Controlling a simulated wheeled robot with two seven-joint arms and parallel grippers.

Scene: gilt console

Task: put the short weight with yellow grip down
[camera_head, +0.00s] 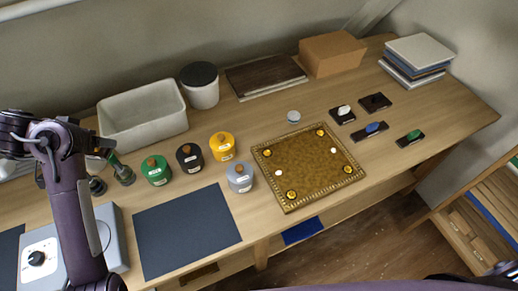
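I cannot make out for certain a short weight with a yellow grip. My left arm comes in from the left and folds at a joint. Its end lies near a green-handled piece (120,168) with a dark foot. The fingers are not clear, and I cannot tell whether they hold anything. My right gripper is out of view.
Green (156,170), black (190,157) and grey (240,176) pots stand near the yellow one. A gilt-edged board (268,181) lies to the right, a dark mat (153,241) in front. A pale bin (141,121) stands behind. Small dark blocks with coloured grips (371,133) lie right.

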